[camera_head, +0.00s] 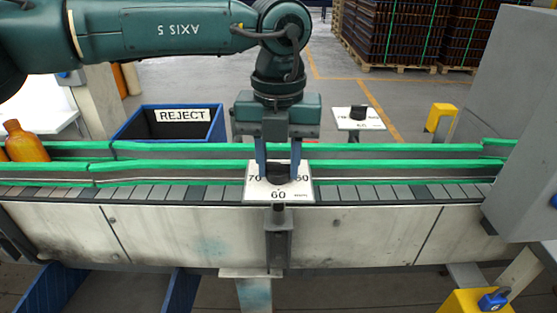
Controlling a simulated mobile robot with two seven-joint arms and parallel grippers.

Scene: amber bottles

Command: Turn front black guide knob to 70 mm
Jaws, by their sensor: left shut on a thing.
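The front black guide knob (278,173) sits on a white dial plate (278,194) at the front side of the conveyor. The plate reads 70 on the left, 60 at the bottom and a partly hidden number ending in 0 on the right. My left gripper (279,170) points down from above, with its two blue fingers on either side of the knob, shut on it. The knob's pointer direction is too small to tell. My right gripper is not in view.
A second black knob (358,112) on a white plate stands behind the conveyor. The green guide rails (400,164) run across the belt (400,192). Amber bottles (26,142) stand at the left end. A blue REJECT bin (152,131) is behind. A grey cabinet (505,110) blocks the right.

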